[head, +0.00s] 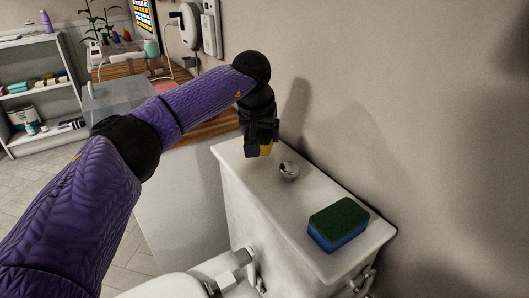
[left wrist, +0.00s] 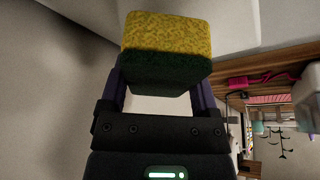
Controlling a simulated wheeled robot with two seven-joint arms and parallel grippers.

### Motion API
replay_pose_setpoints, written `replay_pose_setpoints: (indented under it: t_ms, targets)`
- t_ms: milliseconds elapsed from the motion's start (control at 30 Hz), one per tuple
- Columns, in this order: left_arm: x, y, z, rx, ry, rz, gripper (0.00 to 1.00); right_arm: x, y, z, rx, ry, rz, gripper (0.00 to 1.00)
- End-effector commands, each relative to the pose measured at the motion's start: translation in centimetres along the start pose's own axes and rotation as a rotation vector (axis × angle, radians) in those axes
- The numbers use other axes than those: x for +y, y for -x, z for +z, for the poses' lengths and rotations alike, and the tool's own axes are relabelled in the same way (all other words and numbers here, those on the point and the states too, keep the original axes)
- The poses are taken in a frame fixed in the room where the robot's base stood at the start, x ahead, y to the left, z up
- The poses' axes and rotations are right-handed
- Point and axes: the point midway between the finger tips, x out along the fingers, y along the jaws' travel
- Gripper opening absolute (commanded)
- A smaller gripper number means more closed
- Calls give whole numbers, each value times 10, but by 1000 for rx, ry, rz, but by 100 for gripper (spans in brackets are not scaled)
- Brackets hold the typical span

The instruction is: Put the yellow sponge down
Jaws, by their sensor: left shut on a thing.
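The yellow sponge (left wrist: 166,36) has a dark green scouring side and is held between the fingers of my left gripper (left wrist: 160,88) in the left wrist view. In the head view, my left gripper (head: 260,150) points down over the far end of the white toilet tank lid (head: 255,165). Only a small piece of the yellow sponge (head: 266,149) shows there, partly hidden by the fingers. I cannot tell whether it touches the lid. My right gripper is not in view.
A blue and green sponge (head: 338,224) lies on the near end of the tank lid. A round metal flush button (head: 289,171) sits between it and my gripper. The wall (head: 420,90) is close behind the tank. A wooden counter (head: 205,131) and shelves (head: 35,85) stand farther back.

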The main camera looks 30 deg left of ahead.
Motion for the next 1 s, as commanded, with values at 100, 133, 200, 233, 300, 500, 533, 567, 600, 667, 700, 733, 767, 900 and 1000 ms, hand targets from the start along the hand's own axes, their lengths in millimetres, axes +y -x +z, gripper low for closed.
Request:
replay_pose_setpoints:
  t_ms: [100, 133, 200, 233, 300, 500, 533, 567, 600, 667, 700, 733, 767, 900, 1000]
  targets:
    - [0, -31, 13, -5, -1, -1, 32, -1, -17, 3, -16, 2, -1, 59]
    - [0, -35, 15, -5, -1, -1, 32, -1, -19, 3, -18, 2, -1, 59]
    - [0, -35, 15, -2, 0, 0, 32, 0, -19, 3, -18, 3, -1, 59]
    - [0, -34, 15, 0, 1, 1, 32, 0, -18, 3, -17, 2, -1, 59]
    - [0, -32, 14, 0, 1, 1, 32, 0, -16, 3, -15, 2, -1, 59]
    - [0, -33, 15, 1, 1, 1, 85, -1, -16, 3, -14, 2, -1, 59]
    - [1, -33, 14, 1, 1, 2, 92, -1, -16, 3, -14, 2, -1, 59]
    - [0, -33, 14, 1, 1, 1, 98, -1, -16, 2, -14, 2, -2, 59]
    - [0, -33, 14, 1, 1, 1, 100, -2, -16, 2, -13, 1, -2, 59]
    - [1, -33, 15, 1, 1, 1, 100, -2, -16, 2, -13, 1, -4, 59]
    - [1, -33, 15, 1, 1, 1, 100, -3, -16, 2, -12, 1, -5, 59]
    - [1, -33, 15, 1, 1, 1, 100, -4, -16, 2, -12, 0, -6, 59]
    - [1, -33, 14, 1, 1, 1, 100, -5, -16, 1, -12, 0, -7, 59]
    - [0, -13, 12, 5, 0, 3, 100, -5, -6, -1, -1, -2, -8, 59]
    - [0, 19, 10, 9, 0, 4, 100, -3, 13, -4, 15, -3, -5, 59]
